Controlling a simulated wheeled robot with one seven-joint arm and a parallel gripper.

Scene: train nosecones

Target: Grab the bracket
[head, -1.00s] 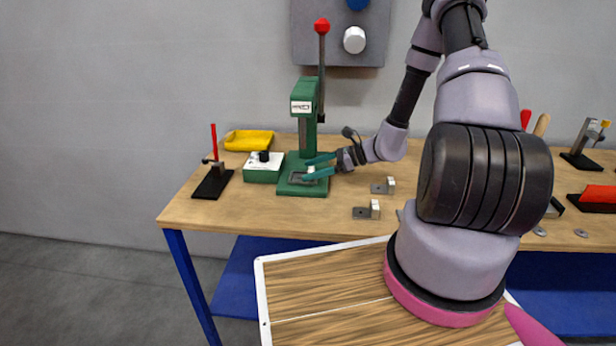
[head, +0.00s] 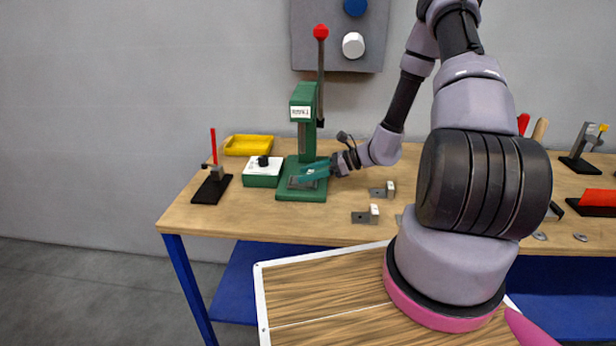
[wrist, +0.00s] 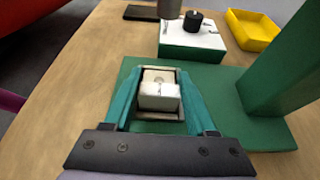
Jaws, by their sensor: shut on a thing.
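The bracket (wrist: 160,97), a small pale metal block-shaped piece as seen in the wrist view, sits in the fixture on the base of the green press (head: 304,140). My gripper (head: 303,176) reaches in from the right, low over the press base. Its teal fingers (wrist: 160,84) are shut on the bracket, one on each side. In the head view the fingers hide the bracket. The bracket's lower part is hidden in the wrist view.
A green-and-white box with a black knob (head: 262,172) stands left of the press, a yellow tray (head: 248,146) behind it. A toggle clamp (head: 213,180) is at the left table edge. Two similar brackets (head: 368,216) (head: 383,191) lie to the right. The press column rises close to my gripper.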

